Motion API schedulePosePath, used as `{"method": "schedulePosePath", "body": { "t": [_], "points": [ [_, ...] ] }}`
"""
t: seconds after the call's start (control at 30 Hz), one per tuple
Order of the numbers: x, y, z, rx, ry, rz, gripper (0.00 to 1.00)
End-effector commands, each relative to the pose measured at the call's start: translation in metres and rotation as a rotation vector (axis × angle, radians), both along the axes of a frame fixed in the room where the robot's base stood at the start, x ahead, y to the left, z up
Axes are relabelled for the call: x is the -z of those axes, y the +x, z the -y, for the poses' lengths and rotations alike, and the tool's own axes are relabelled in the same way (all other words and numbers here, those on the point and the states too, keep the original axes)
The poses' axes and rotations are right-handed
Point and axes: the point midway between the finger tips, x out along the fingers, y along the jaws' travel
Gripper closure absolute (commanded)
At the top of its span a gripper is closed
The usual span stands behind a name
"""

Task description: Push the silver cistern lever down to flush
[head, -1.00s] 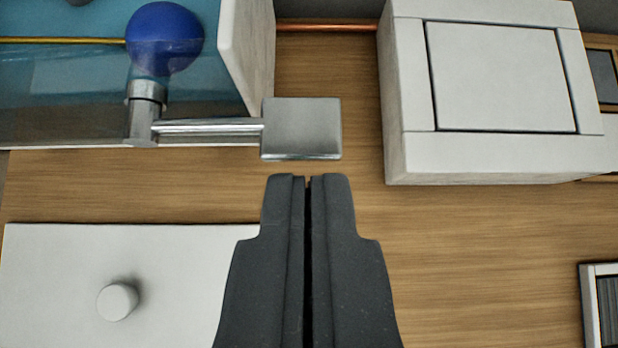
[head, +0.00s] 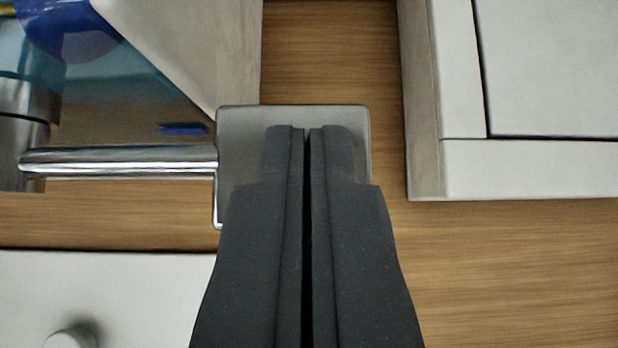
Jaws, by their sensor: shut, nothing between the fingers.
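The silver cistern lever has a flat square paddle (head: 240,125) at the end of a shiny rod (head: 120,161). The rod runs left to a metal pivot (head: 22,140) at the left edge. My gripper (head: 308,130) is shut and empty. Its fingertips overlap the paddle in the head view and hide its middle and lower right part. I cannot tell whether they touch it.
The open-sided cistern (head: 195,45) with a blue ball (head: 70,30) is at upper left. A white box with a panel (head: 460,100) stands at upper right. A white panel with a knob (head: 130,290) is at lower left. Bare wood (head: 500,270) lies at lower right.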

Motion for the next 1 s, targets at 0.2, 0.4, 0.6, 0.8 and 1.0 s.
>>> {"method": "schedulePosePath", "body": {
  "t": [0.2,0.4,0.6,0.8,1.0],
  "points": [
    [0.011,0.0,-0.001,-0.001,-0.001,0.0,1.0],
    [0.012,0.0,0.0,-0.001,-0.001,0.0,1.0],
    [0.012,0.0,0.0,-0.001,-0.001,0.0,1.0],
    [0.016,0.0,0.0,0.001,0.015,0.002,1.0],
    [0.025,0.0,0.001,-0.001,0.06,0.001,1.0]
  ]
}}
